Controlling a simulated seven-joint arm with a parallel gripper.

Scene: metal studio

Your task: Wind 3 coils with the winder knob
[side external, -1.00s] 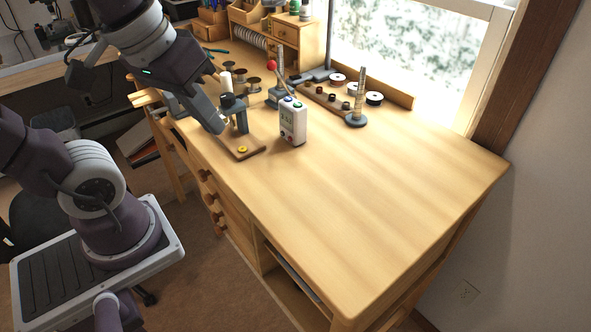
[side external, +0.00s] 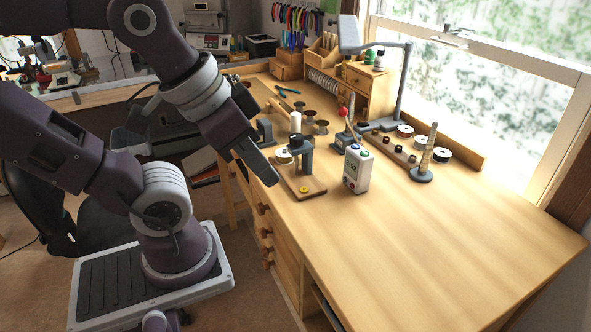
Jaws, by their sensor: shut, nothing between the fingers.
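A yellow round piece (side external: 304,189) lies on the front of the base. Which part is the winder knob is too small to tell. My gripper (side external: 274,181) points down, shut and empty, at the left front of the winder, by the bench edge. It looks apart from the spool part. A white box (side external: 356,168) with a small display and coloured buttons stands right of the winder.
A red-knobbed lever device (side external: 343,113) stands behind the white box. A ringed cone post (side external: 425,160) and a wooden rack of spools (side external: 391,151) are to the right. Several brown spools (side external: 308,116) stand behind the winder. The bench's right front (side external: 430,240) is clear.

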